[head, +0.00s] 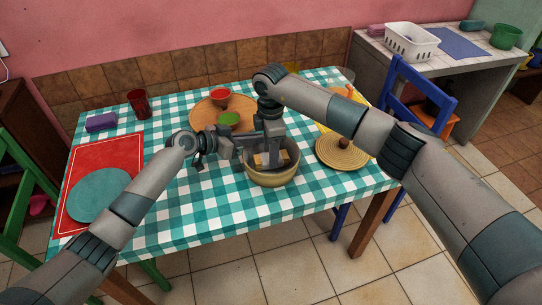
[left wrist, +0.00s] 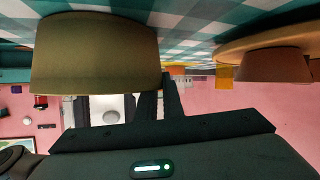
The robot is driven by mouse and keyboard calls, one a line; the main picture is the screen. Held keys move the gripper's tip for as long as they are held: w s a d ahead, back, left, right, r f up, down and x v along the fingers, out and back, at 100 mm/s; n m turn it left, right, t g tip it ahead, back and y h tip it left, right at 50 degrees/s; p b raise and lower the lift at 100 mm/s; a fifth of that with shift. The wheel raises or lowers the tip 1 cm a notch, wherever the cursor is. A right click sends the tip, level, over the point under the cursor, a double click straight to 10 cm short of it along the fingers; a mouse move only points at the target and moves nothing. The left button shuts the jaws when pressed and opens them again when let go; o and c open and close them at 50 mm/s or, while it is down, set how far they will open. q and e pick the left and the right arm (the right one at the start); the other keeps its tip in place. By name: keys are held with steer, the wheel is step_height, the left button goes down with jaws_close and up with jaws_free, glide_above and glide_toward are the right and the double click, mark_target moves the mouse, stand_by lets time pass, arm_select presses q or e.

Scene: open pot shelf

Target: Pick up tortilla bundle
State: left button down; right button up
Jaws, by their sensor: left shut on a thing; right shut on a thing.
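The tortilla bundle (head: 259,161) is a pale tan, folded-looking thing inside a tan round pot (head: 272,180) at the table's near edge. My right gripper (head: 272,156) reaches down into the pot from above and is shut on the bundle, partly hiding it. My left gripper (head: 242,146) is at the pot's left rim, shut on the pot. In the left wrist view, which is upside down, the pot (left wrist: 95,55) fills the upper left and the left fingers (left wrist: 160,92) are at its rim. The exact finger contacts are hidden.
A tan round lid (head: 335,160) with a brown knob lies right of the pot. A round board (head: 203,112) with red and green bowls is behind. A red mat (head: 115,154) with a teal disc is at left. A blue chair (head: 408,75) stands at the right.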

arm_select(q)
steer(key=shift+f, duration=0.15)
arm_select(e)
step_height(320, 180, up, 8)
steer(key=shift+r, duration=0.1)
stand_by(1.0)
arm_select(q)
steer(key=c, duration=1.8)
jaws_free()
steer(key=shift+o, duration=0.6)
steer(key=o, duration=0.7)
steer(key=shift+c, duration=0.2)
steer(key=shift+d+r, duration=0.15)
steer(key=shift+r, duration=0.05)
steer(key=shift+r, duration=0.15)
steer(key=shift+v, duration=0.8)
arm_select(e)
steer(key=shift+c, duration=0.5)
arm_select(q)
steer(key=shift+p+v, duration=0.55)
steer(key=shift+v, duration=1.15)
arm_select(e)
steer(key=shift+r, duration=0.5)
